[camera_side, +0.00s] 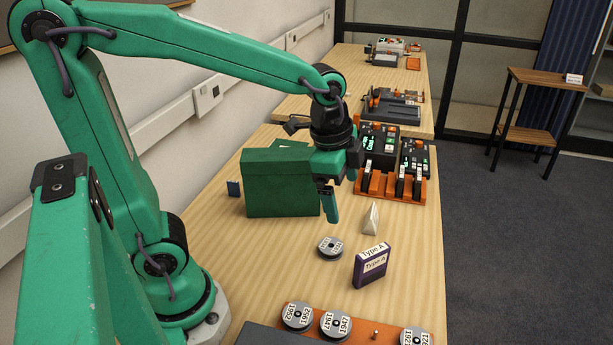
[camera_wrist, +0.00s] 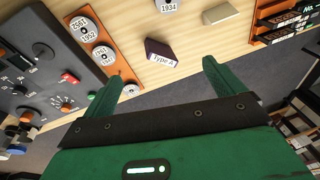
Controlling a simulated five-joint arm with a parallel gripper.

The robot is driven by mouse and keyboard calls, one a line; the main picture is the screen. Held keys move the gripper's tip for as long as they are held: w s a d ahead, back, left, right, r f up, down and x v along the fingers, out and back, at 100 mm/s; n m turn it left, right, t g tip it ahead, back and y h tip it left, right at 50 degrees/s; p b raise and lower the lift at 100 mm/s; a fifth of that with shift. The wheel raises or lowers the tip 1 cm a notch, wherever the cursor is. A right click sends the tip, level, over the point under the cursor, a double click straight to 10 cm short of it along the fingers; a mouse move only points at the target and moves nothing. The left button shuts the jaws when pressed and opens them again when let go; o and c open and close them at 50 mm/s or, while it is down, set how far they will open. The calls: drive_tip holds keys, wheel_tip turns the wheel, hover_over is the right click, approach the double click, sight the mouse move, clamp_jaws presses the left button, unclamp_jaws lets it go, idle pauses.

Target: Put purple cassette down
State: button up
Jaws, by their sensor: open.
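The purple cassette (camera_side: 370,265), labelled "Type A", stands upright on the wooden table in the side view. In the wrist view the cassette (camera_wrist: 161,52) lies beyond the fingertips, between their lines and apart from both. My gripper (camera_side: 330,200) is open and empty, above the table and behind the cassette in the side view. Its two green fingers also show spread in the wrist view (camera_wrist: 163,77).
A grey reel (camera_side: 330,247) lies left of the cassette. A white wedge-shaped card (camera_side: 371,218) stands behind it. A green box (camera_side: 281,184) stands beside my gripper. Orange racks with black devices (camera_side: 399,187) are farther back. An orange board (camera_side: 376,326) with several reels is in front.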

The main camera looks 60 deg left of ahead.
drive_tip(key=s+a+r+n+t, duration=0.3)
drive_tip(key=s+a+n, duration=0.1)
drive_tip(key=s+n, duration=0.5)
drive_tip(key=shift+s+n, duration=0.35)
drive_tip(key=shift+n, duration=0.35)
